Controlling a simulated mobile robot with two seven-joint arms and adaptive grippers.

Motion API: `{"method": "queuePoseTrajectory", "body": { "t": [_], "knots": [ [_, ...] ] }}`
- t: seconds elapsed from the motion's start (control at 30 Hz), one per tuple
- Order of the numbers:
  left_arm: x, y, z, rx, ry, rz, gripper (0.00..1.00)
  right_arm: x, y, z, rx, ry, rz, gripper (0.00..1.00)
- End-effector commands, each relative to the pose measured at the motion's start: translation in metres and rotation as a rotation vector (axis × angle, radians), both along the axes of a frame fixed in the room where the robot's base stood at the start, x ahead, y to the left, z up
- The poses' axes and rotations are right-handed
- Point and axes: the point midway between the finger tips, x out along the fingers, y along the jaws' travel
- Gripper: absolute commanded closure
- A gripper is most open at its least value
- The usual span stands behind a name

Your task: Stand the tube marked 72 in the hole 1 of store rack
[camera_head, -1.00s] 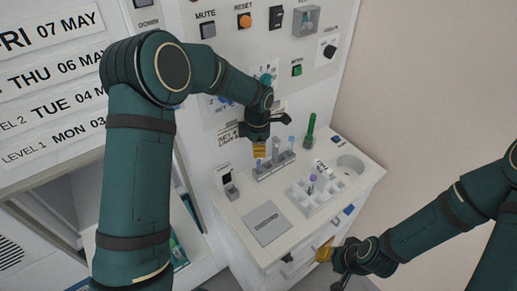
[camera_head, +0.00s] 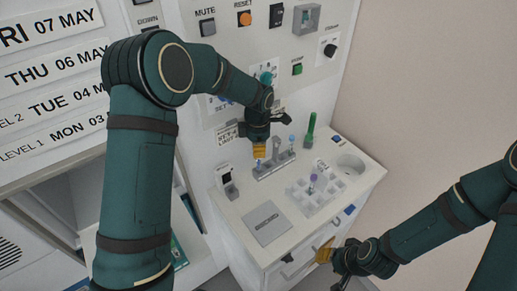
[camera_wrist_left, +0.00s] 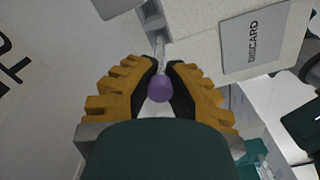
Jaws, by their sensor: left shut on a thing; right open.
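My left gripper (camera_head: 259,151) is shut on a tube with a purple cap (camera_wrist_left: 160,88), held at the near-left end of a narrow grey rack (camera_head: 274,166). In the left wrist view the clear tube (camera_wrist_left: 160,52) runs from the cap towards a grey block (camera_wrist_left: 152,20). I cannot tell whether its lower end is in a hole. No number is readable on it. A blue-capped tube (camera_head: 291,140) stands at the rack's far end. My right gripper (camera_head: 325,250) is open and empty in front of the cabinet.
A white divided tray (camera_head: 322,192) holds a purple-capped tube (camera_head: 313,178). A grey DISCARD plate (camera_head: 266,223) lies at the front left. The wall panel (camera_head: 225,45) with buttons rises behind my left arm.

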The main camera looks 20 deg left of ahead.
Motion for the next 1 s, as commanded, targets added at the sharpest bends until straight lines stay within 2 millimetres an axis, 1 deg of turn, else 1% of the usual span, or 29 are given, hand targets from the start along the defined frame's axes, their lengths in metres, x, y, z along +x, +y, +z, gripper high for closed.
{"method": "queuePoseTrajectory", "body": {
  "t": [0.07, 0.47, 0.8, 1.0],
  "knots": [
    [0.0, 0.0, -0.002, 0.0, -0.001, 0.001, 1.0, 0.0, 0.0, -0.003, 0.0, 0.0, 0.0, 0.61],
    [0.0, 0.0, -0.003, 0.0, 0.0, 0.001, 1.0, 0.0, 0.0, -0.003, 0.0, 0.0, 0.0, 0.61],
    [0.0, -0.001, -0.012, 0.0, 0.0, -0.001, 1.0, 0.0, 0.0, -0.011, 0.0, 0.0, 0.0, 0.61],
    [0.0, -0.001, -0.014, 0.0, 0.0, -0.001, 1.0, 0.0, 0.0, -0.013, 0.0, 0.0, 0.0, 0.61]
  ]
}}
